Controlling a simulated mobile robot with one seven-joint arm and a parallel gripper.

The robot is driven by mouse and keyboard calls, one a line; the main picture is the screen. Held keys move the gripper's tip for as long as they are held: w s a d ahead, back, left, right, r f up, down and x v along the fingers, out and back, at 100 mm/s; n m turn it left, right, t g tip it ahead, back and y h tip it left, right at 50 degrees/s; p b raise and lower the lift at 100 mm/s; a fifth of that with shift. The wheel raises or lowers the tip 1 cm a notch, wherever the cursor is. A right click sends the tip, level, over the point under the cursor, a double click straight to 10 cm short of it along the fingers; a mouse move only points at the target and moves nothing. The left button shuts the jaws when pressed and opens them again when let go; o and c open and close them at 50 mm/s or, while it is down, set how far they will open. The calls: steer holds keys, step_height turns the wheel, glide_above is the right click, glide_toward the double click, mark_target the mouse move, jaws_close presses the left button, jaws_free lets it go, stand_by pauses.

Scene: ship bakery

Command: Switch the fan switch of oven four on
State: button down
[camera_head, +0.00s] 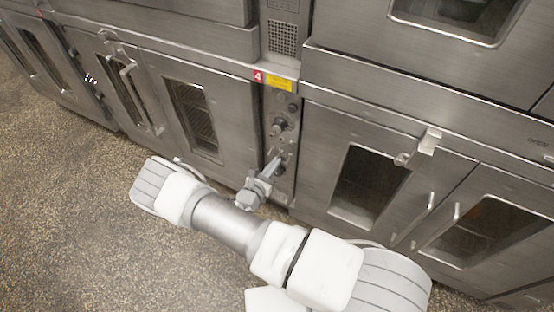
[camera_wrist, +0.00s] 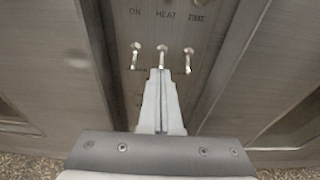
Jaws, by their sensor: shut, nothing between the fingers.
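The narrow control panel (camera_head: 287,105) of oven four stands between two ovens, under a red label with a white 4 (camera_head: 258,76). In the wrist view the panel shows three small metal toggle switches in a row: left (camera_wrist: 135,56), middle (camera_wrist: 161,57) and right (camera_wrist: 187,60). The words ON, HEAT and TIME are above them. I cannot read which one is the fan switch. My gripper (camera_head: 271,167) is at the lower part of the panel. In the wrist view its fingers (camera_wrist: 160,73) are shut and empty, just below the middle switch; I cannot tell whether they touch it.
A yellow label (camera_head: 279,83) and knobs (camera_head: 278,127) are higher on the panel. An oven door with a window (camera_head: 202,110) is to the left, and another with a latch (camera_head: 369,180) to the right. Speckled floor (camera_head: 70,200) is clear at the left.

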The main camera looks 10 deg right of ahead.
mark_target(279, 154)
step_height(279, 154, up, 3)
steer(key=g+y+p, duration=0.2)
steer(key=g+p, duration=0.1)
steer(key=p, duration=0.4)
steer(key=shift+s+f, duration=0.1)
steer(key=shift+a+f, duration=0.1)
steer(key=shift+f, duration=0.35)
steer(key=shift+r+p, duration=0.6)
steer(key=shift+r, duration=0.2)
steer(key=shift+r, duration=0.1)
